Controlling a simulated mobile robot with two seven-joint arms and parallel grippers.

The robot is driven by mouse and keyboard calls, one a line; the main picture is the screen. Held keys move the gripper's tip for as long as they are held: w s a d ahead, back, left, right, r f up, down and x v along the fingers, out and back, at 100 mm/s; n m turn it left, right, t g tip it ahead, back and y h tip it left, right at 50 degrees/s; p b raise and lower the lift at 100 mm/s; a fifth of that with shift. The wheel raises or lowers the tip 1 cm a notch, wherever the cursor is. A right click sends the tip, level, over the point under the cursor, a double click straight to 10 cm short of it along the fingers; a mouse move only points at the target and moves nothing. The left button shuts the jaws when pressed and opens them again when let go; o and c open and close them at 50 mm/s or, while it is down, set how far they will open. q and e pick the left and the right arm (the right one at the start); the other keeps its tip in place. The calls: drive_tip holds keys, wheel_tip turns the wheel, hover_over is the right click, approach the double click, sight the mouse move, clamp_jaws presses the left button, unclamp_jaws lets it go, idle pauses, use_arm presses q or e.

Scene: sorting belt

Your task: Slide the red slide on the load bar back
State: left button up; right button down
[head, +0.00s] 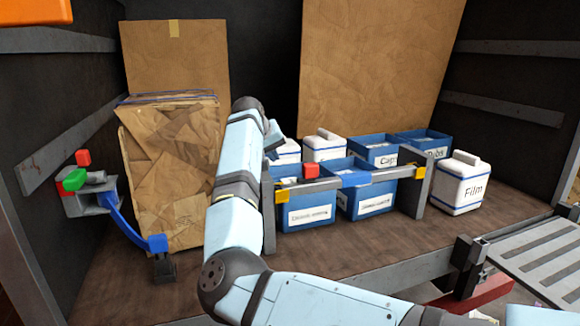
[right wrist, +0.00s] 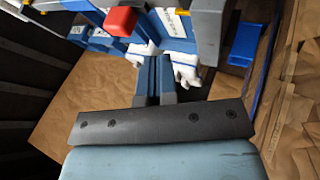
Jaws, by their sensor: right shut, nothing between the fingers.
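The load bar (head: 330,182) is a grey rail on two uprights with yellow end pieces and a blue middle piece, in front of blue bins. The red slide (head: 311,171) is a small red block on the bar, left of the blue piece. In the right wrist view the red slide (right wrist: 121,21) shows at the upper left, apart from my right gripper (right wrist: 154,62). That gripper is shut and empty; in the head view its fingers are mostly hidden behind the left end of the bar. My left gripper is not in view.
Blue bins (head: 303,213) and white jugs (head: 462,182) stand around the bar. A crumpled brown carton (head: 172,170) is to the left. A wall bracket (head: 92,200) with red and green blocks and a blue strap is at far left.

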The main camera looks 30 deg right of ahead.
drive_tip(key=p, duration=0.2)
approach(302, 178)
drive_tip(key=w+f, duration=0.1)
drive_tip(key=f, duration=0.2)
drive_tip(key=w+f, duration=0.1)
drive_tip(key=shift+w+a+f, duration=0.2)
drive_tip(key=shift+w+a, duration=0.15)
drive_tip(key=d, duration=0.3)
drive_tip(key=shift+s+d+p, duration=0.1)
drive_tip(key=shift+s+p, duration=0.25)
drive_tip(key=shift+p, duration=0.05)
drive_tip(key=shift+s+d, duration=0.15)
drive_tip(key=shift+d, duration=0.15)
drive_tip(key=shift+f, duration=0.1)
drive_tip(key=shift+d, duration=0.1)
